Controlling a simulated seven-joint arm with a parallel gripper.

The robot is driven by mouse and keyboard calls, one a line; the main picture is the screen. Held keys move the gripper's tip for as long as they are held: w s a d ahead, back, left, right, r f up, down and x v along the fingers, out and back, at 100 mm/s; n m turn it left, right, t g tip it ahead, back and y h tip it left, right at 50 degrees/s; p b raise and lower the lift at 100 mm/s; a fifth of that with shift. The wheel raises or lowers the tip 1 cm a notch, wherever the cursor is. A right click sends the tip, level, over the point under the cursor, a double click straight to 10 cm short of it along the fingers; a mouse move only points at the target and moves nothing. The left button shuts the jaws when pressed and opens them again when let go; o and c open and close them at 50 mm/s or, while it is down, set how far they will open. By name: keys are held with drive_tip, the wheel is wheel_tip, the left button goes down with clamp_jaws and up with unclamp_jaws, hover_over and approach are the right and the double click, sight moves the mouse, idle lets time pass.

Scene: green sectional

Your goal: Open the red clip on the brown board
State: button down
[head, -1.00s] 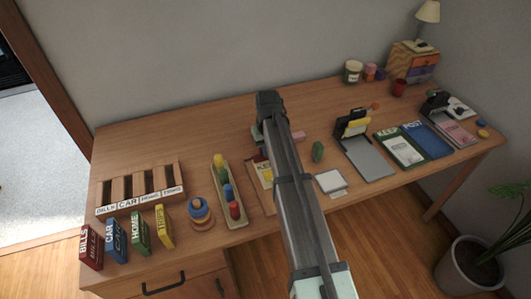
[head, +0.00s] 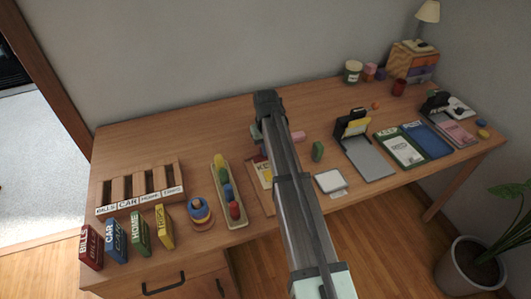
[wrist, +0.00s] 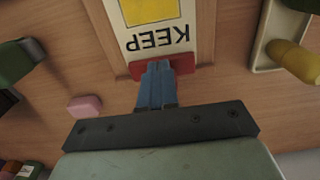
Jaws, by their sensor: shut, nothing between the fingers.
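The brown board (wrist: 204,50) bears a white paper (wrist: 178,22) marked KEEP with a yellow square. In the wrist view the red clip (wrist: 187,64) lies across the board's end, by the word KEEP. My gripper (wrist: 155,68) has its blue fingers shut together and empty, with the tips over the middle of the red clip. They hide part of it, and I cannot tell whether they touch it.
A tray of coloured pegs (head: 228,192) stands close left of the board. A pink block (wrist: 84,105) lies near my gripper. A green object (head: 318,151) and a white square pad (head: 330,181) are to the right. Bare tabletop (head: 195,135) lies at the back left.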

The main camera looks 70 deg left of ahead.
sight(267, 162)
drive_tip(key=shift+a, duration=0.5)
drive_tip(key=shift+d, duration=0.2)
drive_tip(key=shift+d+r, duration=0.45)
drive_tip(key=shift+d, duration=0.3)
drive_tip(key=shift+r, duration=0.1)
wheel_tip(267, 162, up, 6)
drive_tip(key=shift+f, duration=0.1)
idle(0.5)
drive_tip(key=shift+w, duration=0.1)
